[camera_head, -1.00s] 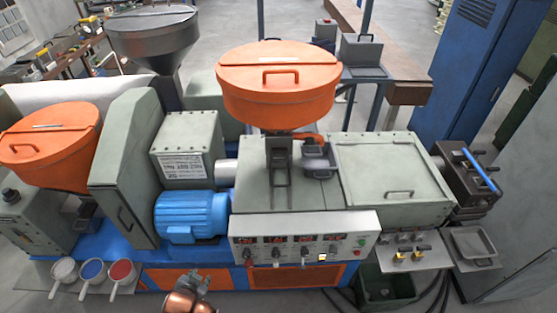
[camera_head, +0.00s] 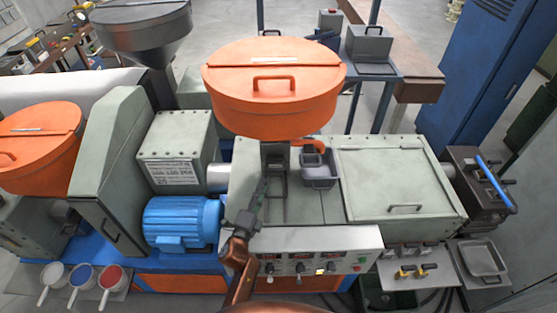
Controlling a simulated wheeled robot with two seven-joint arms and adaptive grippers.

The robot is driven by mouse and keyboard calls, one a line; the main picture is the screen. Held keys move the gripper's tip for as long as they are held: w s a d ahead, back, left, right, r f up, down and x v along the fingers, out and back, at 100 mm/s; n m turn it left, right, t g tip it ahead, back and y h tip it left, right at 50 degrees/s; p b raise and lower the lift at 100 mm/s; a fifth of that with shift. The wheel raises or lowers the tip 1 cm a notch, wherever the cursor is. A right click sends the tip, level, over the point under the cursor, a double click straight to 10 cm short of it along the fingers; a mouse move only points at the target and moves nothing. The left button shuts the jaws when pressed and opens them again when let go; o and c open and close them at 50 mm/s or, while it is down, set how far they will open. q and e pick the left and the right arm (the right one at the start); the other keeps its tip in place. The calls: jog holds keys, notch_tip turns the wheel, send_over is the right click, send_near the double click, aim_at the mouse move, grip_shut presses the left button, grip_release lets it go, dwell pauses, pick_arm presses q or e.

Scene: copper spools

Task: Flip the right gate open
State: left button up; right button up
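The large orange hopper (camera_head: 274,92) stands above the pale green machine. Below it is a dark grey feed throat (camera_head: 274,152), with an orange curved part (camera_head: 314,144) at its right, which may be the right gate or its handle. A small grey tray (camera_head: 319,172) sits just below that part. My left gripper (camera_head: 261,191) points up from the front of the machine, below and left of the orange part and apart from it. It looks narrow and empty, seen edge-on, so its opening is unclear. My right gripper is out of view.
The control panel (camera_head: 310,254) with knobs is in front, partly behind my arm. A blue motor (camera_head: 182,222) is left of my gripper. A flat lid with a handle (camera_head: 391,183) lies at the right. Three scoops (camera_head: 84,277) stand at the lower left.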

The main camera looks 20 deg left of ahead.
aim_at(274, 169)
pick_arm(q)
jog(key=shift+m+h, duration=0.5)
jog(key=w, duration=0.2)
jog(key=w+d+r, duration=0.1)
jog(key=w, duration=0.2)
jog(key=w+d+r, duration=0.1)
jog(key=w, duration=0.1)
jog(key=shift+w+d+p, duration=0.15)
jog(key=shift+w+p, duration=0.05)
jog(key=shift+p, duration=0.1)
jog(key=shift+w, duration=0.45)
jog(key=c, duration=0.8)
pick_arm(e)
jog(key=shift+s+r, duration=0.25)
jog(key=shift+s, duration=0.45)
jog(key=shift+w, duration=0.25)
